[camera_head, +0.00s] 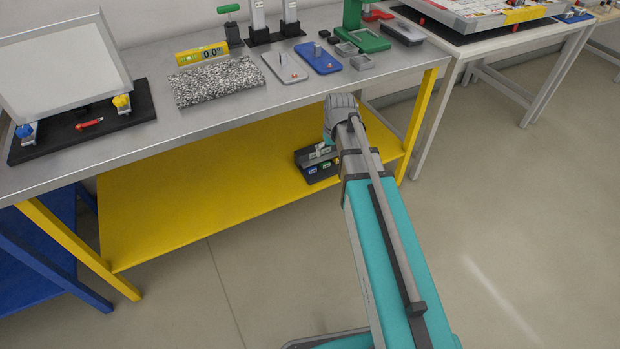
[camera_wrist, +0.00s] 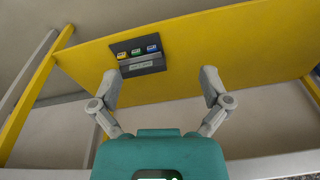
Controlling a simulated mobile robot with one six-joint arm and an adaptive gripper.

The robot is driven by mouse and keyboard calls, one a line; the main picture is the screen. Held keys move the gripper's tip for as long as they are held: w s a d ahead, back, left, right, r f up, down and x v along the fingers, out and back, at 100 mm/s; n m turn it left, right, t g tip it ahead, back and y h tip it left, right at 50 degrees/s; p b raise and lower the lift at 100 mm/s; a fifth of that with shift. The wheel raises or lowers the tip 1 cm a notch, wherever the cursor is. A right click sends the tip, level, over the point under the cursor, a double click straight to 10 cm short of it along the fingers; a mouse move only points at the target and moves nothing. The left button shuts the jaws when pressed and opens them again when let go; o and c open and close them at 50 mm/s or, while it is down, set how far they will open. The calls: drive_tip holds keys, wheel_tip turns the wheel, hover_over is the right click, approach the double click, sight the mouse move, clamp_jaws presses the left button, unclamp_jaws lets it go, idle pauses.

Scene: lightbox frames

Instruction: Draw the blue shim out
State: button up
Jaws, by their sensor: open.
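A small blue piece (camera_head: 25,130), likely the blue shim, sits at the lower left corner of a tilted pale panel (camera_head: 60,65) on a black base (camera_head: 50,151). A matching yellow piece (camera_head: 122,101) sits at the right corner. Their exact fit under the panel is too small to tell. My gripper (camera_wrist: 160,84) is open and empty in the wrist view, its two fingers wide apart. In the head view my arm reaches the bench's front edge, far right of the blue piece. My fingers are hidden there, and the wrist view does not show the blue piece.
A dark box (camera_head: 318,166) with blue, green and yellow tags stands on the yellow lower shelf (camera_head: 200,205). A red-handled tool (camera_head: 88,123) lies on the black base. A speckled slab (camera_head: 216,82), yellow level (camera_head: 201,54) and green stand (camera_head: 364,30) occupy the bench.

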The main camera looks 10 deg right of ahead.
sight(313, 169)
drive_tip(key=w+d+f+n+t+b, duration=0.1)
drive_tip(key=w+f+n+t+b, duration=0.1)
drive_tip(key=w+f+b, duration=2.4)
drive_tip(key=shift+d+f+t+y+b, duration=0.2)
drive_tip(key=shift+f+t+y+b, duration=0.2)
drive_tip(key=shift+f+b, duration=1.25)
drive_tip(key=shift+f, duration=0.2)
drive_tip(key=b+x, duration=1.2)
drive_tip(key=x, duration=0.1)
drive_tip(key=shift+w+f, duration=0.2)
drive_tip(key=shift+f, duration=0.05)
